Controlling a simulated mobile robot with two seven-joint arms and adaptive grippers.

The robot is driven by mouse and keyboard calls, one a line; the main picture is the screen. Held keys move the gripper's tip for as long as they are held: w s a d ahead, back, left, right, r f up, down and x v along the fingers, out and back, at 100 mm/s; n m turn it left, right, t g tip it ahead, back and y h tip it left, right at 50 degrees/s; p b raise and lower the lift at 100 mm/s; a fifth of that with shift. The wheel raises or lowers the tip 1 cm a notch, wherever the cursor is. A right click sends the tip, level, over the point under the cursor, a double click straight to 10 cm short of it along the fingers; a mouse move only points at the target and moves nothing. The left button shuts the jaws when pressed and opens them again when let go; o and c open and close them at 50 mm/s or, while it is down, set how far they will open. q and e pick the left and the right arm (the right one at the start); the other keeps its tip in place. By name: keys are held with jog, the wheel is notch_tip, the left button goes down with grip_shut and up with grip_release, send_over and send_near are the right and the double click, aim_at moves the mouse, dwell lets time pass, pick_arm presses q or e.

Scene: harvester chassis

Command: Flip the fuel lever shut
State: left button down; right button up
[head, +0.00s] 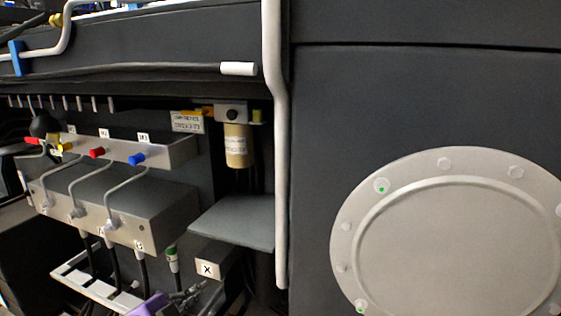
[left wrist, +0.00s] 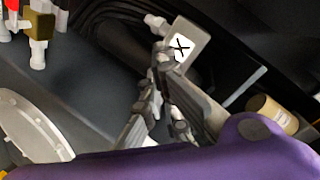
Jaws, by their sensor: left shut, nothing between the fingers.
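I cannot single out the fuel lever with certainty. In the head view a tan filter canister (head: 238,150) hangs under a bracket, with a small orange-yellow piece (head: 196,111) and a printed label (head: 187,123) at its left. The canister also shows at the right of the left wrist view (left wrist: 271,114). My left gripper (head: 198,289), purple behind its grey fingers, is low in the head view, below and left of the X-marked box (head: 208,269). In the left wrist view my fingers (left wrist: 162,72) are shut and empty, close to the X plate (left wrist: 180,48); contact is unclear. My right gripper is out of view.
A grey shelf (head: 235,222) juts out below the canister. A grey vertical pipe (head: 275,150) runs to its right. At left are a valve block (head: 170,152) with coloured taps and a grey box (head: 160,212) with hoses. A round cover (head: 450,245) is at right.

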pick_arm(q)
jog(key=s+d+f+n+g+y, duration=0.1)
jog(key=s+f+n+y, duration=0.2)
jog(key=s+f+n, duration=0.85)
jog(key=s+f+g, duration=0.1)
jog(key=s+f, duration=0.4)
jog(key=s, duration=0.4)
jog(key=s+f+n+g+y+p, duration=0.1)
jog(key=s+f, duration=0.3)
jog(key=s, duration=0.5)
jog(key=s+f+n+g+y, duration=0.1)
jog(key=s+f, duration=0.4)
jog(key=s, duration=0.4)
jog(key=shift+d+f+g+p, duration=0.3)
jog(key=shift+d+f+g, duration=0.05)
jog(key=shift+g, duration=0.05)
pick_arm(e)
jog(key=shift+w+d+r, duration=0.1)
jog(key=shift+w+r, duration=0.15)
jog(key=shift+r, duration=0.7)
pick_arm(q)
jog(key=shift+s, duration=0.1)
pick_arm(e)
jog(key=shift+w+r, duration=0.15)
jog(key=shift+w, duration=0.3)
pick_arm(q)
jog(key=c, duration=2.5)
grip_release()
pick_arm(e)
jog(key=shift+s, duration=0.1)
